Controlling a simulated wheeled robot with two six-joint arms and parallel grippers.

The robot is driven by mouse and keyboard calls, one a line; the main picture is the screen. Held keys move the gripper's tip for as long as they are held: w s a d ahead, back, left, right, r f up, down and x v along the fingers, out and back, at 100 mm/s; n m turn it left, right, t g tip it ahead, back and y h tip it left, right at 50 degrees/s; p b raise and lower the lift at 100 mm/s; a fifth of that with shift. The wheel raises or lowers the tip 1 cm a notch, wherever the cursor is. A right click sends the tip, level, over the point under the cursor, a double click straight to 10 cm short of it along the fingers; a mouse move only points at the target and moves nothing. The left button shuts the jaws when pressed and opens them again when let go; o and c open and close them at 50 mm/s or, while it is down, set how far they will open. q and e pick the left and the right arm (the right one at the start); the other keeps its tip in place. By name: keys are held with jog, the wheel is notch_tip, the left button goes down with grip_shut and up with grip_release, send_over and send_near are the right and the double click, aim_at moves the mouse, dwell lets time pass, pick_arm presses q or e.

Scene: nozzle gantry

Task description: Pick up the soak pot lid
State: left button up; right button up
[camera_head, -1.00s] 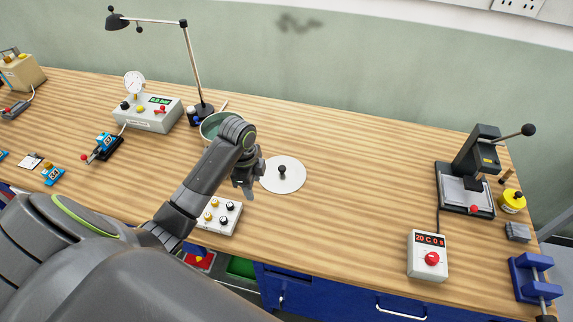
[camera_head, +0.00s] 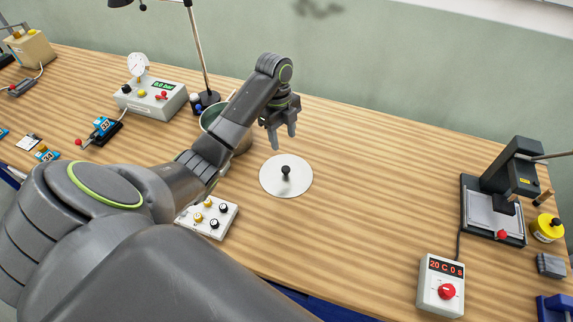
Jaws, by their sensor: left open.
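The soak pot lid (camera_head: 270,181) is a flat, light grey disc with a black knob (camera_head: 286,170) at its middle. It lies on the wooden bench in the centre of the head view. My left gripper (camera_head: 282,140) is open and empty, fingers pointing down. In the picture it is just above the lid's far edge, apart from the knob. The soak pot (camera_head: 213,116) is a green-grey round pot left of the lid, partly hidden behind my left arm. My right gripper is not in view.
A white block with several knobs (camera_head: 214,222) sits left of the lid, near my arm. A gauge box (camera_head: 157,101) and lamp pole (camera_head: 198,50) stand behind left. A display box (camera_head: 441,285) and a press (camera_head: 497,195) stand right. Bench right of the lid is clear.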

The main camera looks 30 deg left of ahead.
aim_at(286, 168)
pick_arm(q)
jog(key=f+b, duration=0.1)
jog(key=f, duration=0.1)
jog(key=f+b, duration=0.4)
jog(key=shift+s+d+f, duration=0.15)
jog(key=shift+s+d, duration=0.05)
jog(key=shift+d, duration=0.15)
jog(key=shift+f, duration=0.1)
jog(key=f, duration=0.3)
jog(key=f+p, duration=0.1)
jog(key=shift+s+d+f, duration=0.3)
jog(key=shift+d, duration=0.05)
jog(key=shift+f, duration=0.2)
grip_shut()
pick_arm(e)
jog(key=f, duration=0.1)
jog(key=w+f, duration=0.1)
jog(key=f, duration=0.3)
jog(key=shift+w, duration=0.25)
